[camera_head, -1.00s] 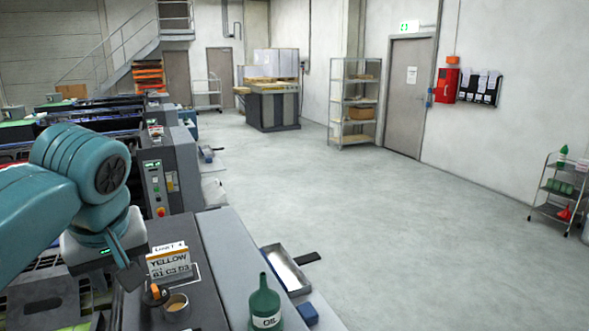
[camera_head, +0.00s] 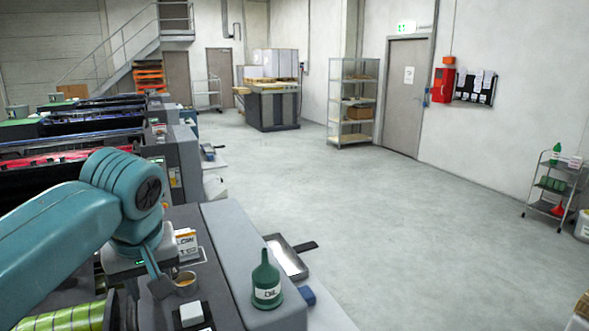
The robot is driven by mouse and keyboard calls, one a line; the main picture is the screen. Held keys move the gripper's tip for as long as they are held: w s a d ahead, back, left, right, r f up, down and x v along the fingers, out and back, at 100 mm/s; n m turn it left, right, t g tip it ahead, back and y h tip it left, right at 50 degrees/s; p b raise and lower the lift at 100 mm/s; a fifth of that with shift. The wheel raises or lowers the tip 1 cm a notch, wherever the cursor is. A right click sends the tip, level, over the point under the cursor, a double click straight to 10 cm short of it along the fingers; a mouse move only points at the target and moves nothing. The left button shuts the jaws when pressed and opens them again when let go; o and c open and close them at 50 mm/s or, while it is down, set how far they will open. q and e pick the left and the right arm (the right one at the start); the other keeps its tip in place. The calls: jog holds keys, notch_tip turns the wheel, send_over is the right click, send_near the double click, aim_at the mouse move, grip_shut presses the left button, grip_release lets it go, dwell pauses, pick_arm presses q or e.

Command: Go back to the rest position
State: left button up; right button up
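My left arm, teal, comes in from the left, and its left gripper (camera_head: 160,284) points down over the dark top of the near ink unit (camera_head: 205,270). One finger with a dark tip shows; the other finger is hidden, so its opening cannot be told. The fingertip is just left of a small cup (camera_head: 186,284) with tan contents; I cannot tell whether they touch. A white and orange label card (camera_head: 187,243) stands behind the cup, partly hidden by my wrist. My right gripper is out of view.
A green oil can (camera_head: 266,281) stands on the unit's grey ledge, with a metal tray (camera_head: 287,257) beyond it. A white-topped block (camera_head: 191,313) is in front of the cup. A green-yellow roller (camera_head: 65,318) is at lower left.

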pick_arm(q)
jog(key=s+d+f+m+g+h, duration=0.15)
jog(key=d+f, duration=0.35)
jog(key=f, duration=0.5)
jog(key=d+f+m+g+h, duration=0.15)
jog(key=d+f, duration=0.35)
jog(key=f, duration=0.6)
jog(key=s+d+f+m+g+h, duration=0.15)
jog(key=d+f, duration=0.35)
jog(key=f, duration=0.5)
jog(key=s+a+f+h, duration=0.1)
jog(key=s+a+f, duration=0.1)
jog(key=s+f, duration=0.6)
jog(key=s+a+f+t, duration=0.1)
jog(key=s+a+f, duration=0.1)
jog(key=s+f, duration=0.7)
jog(key=shift+a+f+h, duration=0.3)
jog(key=shift+f+h, duration=0.05)
jog(key=shift+f, duration=0.6)
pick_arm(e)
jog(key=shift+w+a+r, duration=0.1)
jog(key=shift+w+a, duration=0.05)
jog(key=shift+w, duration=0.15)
pick_arm(q)
jog(key=shift+s+n+t, duration=0.1)
jog(key=shift+n+t, duration=0.15)
jog(key=shift+d, duration=0.1)
